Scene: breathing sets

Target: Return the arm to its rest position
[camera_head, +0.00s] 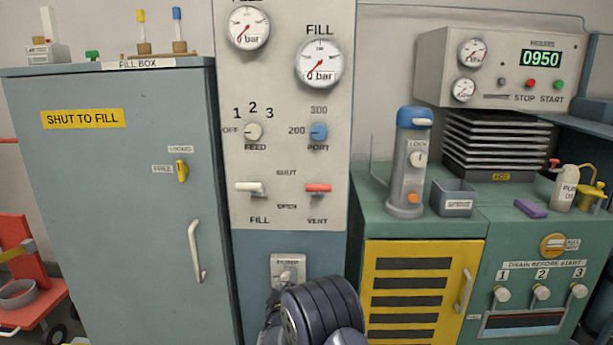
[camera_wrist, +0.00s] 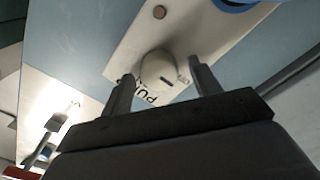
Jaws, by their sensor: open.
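My gripper (camera_wrist: 162,84) is open in the wrist view, its two dark fingers spread to either side of a pale round knob (camera_wrist: 158,68). The knob has a dark slot and sits on a white plate (camera_wrist: 205,35) with partly hidden lettering. I cannot tell whether the fingers touch the knob. In the head view my dark arm (camera_head: 312,315) rises at the bottom centre, in front of the lower panel. It hides my fingers there. A small labelled plate with a knob (camera_head: 288,268) shows just above the arm.
The fill box (camera_head: 110,200) stands at left, with the gauge panel (camera_head: 285,150) beside it. At right a green bench (camera_head: 440,226) carries a grey cylinder (camera_head: 408,165), a small bin (camera_head: 453,199) and a compressor. A red cart (camera_head: 35,290) is at far left.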

